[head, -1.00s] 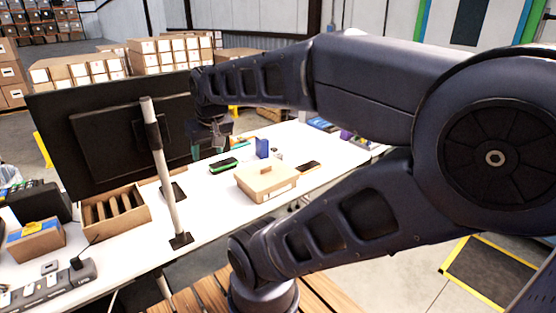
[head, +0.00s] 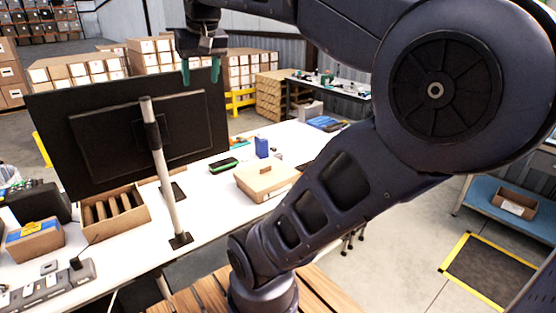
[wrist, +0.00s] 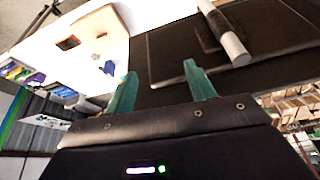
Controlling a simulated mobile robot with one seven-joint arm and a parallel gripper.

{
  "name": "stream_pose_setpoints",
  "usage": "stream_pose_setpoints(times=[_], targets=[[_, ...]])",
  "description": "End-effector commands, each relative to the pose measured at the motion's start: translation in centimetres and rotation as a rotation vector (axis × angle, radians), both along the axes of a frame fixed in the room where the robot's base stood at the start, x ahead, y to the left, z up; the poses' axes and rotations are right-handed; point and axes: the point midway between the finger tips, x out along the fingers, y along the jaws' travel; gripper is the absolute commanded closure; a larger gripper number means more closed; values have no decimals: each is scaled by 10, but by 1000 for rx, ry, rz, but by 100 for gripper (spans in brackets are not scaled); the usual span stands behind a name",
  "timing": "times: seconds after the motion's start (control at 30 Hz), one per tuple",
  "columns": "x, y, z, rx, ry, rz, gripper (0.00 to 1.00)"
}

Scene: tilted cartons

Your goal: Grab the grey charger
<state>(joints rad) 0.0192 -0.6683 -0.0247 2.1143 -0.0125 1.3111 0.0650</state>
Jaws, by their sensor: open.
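A grey unit (head: 42,288) with several slots or sockets lies on the white table at the near left; it looks like the charger, but I cannot tell for certain. A dark plug with a cord (head: 77,264) stands at its right end. My gripper (head: 200,74) is raised high, in front of the monitor's upper right corner and far from the grey unit. Its two green fingers are apart with nothing between them; they also show in the wrist view (wrist: 159,70). I cannot make out the grey unit in the wrist view.
A large black monitor (head: 60,140) on a pale pole (head: 158,170) stands between my gripper and the grey unit. A slotted carton (head: 115,222), a small box (head: 35,243), a lidded carton (head: 268,182) and a green-black device (head: 224,166) are on the white table (head: 215,212).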

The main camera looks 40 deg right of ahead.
Motion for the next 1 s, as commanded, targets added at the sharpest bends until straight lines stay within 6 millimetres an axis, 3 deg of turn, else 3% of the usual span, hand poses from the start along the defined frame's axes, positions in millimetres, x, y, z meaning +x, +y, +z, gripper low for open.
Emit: stream_pose_setpoints(times=[0.27, 0.47, 0.67, 1.0], targets=[[60, -50, 22, 50, 30, -231, 45], [107, -98, 33, 81, 51, -434, 45], [152, -153, 38, 98, 67, -641, 45], [221, -260, 30, 92, 78, -1020, 45]])
